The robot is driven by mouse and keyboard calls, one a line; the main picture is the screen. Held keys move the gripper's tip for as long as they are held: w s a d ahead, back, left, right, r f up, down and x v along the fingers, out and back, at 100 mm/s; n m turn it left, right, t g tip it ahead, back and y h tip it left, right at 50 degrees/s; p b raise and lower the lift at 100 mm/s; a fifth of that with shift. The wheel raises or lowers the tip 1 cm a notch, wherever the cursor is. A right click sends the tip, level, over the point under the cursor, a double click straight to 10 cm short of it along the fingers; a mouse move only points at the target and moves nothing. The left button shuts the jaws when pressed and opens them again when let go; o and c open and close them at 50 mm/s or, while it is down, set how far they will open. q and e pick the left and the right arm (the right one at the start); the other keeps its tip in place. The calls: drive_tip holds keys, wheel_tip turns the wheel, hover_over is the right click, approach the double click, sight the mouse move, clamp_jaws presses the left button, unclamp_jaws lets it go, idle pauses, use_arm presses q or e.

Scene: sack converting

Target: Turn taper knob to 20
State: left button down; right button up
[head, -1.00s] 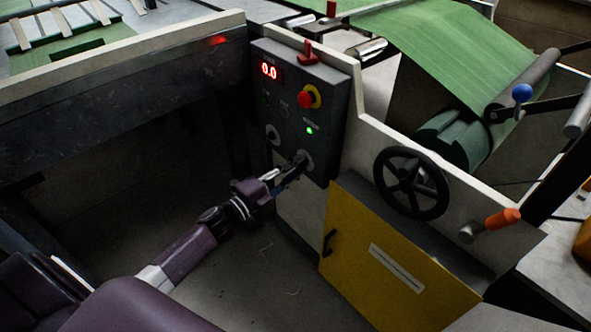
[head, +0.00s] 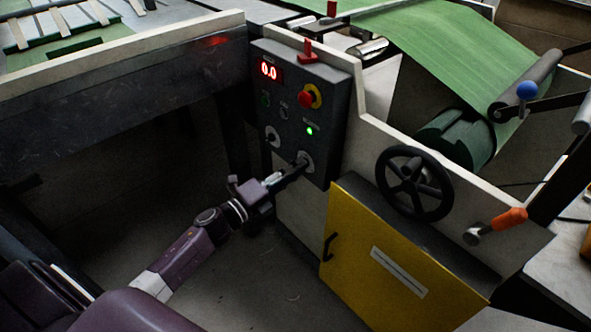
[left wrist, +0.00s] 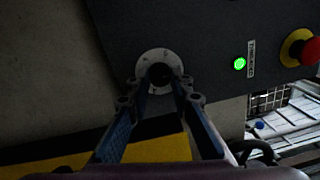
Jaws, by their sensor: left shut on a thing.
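The dark control panel (head: 295,112) stands at the centre of the head view, with a red display (head: 269,70) reading 0.0. Two knobs with pale round dials sit low on it: a left knob (head: 272,137) and a lower right knob (head: 305,161). I cannot read which is the taper knob. My left gripper (head: 298,170) is at the lower right knob, its fingers shut on it. In the left wrist view the fingers (left wrist: 160,86) close around the dark knob, and the pale dial ring (left wrist: 152,58) shows behind. The dial's markings are too small to read. My right gripper is out of view.
A red and yellow stop button (head: 308,97) and a lit green lamp (head: 309,131) are on the panel. A yellow cabinet door (head: 385,262), a black handwheel (head: 413,183) and an orange-handled crank (head: 508,219) lie to the right. Open floor lies below.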

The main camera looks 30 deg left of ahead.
use_arm(q)
drive_tip(key=c, duration=1.7)
unclamp_jaws()
drive_tip(key=shift+s, duration=0.1)
drive_tip(key=v, duration=1.1)
drive_tip(key=shift+s+a, duration=0.15)
drive_tip(key=shift+s, duration=0.2)
